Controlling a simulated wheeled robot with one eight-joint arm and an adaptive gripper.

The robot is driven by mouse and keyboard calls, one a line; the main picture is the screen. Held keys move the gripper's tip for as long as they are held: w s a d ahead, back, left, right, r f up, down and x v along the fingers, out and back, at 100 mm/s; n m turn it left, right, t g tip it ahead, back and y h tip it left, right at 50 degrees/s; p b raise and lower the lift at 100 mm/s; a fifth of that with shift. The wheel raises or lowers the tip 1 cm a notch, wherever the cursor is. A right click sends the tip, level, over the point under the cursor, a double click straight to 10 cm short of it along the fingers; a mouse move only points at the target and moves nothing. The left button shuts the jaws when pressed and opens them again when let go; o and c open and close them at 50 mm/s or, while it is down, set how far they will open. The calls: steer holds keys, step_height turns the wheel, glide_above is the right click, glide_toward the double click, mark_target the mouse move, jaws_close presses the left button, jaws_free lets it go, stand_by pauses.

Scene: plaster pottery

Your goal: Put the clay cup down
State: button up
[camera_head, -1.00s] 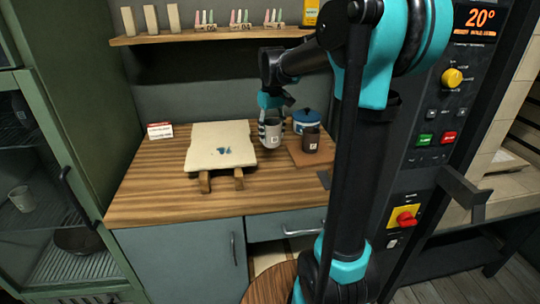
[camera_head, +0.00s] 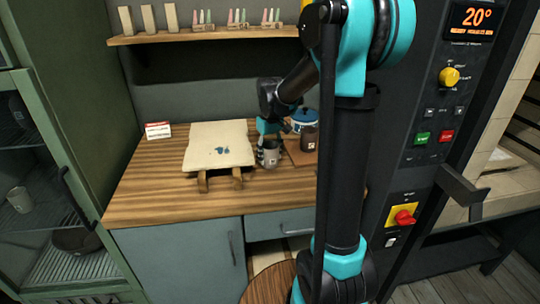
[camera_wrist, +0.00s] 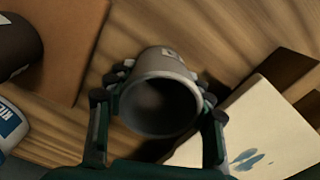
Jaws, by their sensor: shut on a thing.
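The clay cup (camera_head: 270,155) is a grey cup with a small white label. It is upright between the board and the brown cup, at or very close to the wooden counter top (camera_head: 160,203). My gripper (camera_head: 268,146) is shut on it from above and behind. In the wrist view the cup (camera_wrist: 160,98) shows its dark open mouth, with the fingers of my gripper (camera_wrist: 160,88) on both sides of its wall. I cannot tell whether the cup's base touches the counter.
A pale board (camera_head: 219,147) on wooden supports stands just left of the cup. A brown cup (camera_head: 308,139) stands on a brown board (camera_head: 298,155) to the right, with a blue lidded pot (camera_head: 304,117) behind. A red and white card (camera_head: 158,130) stands at the left. The counter's front strip is clear.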

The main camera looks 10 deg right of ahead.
steer(key=shift+f, duration=0.15)
steer(key=o, duration=1.4)
steer(key=shift+c, duration=0.2)
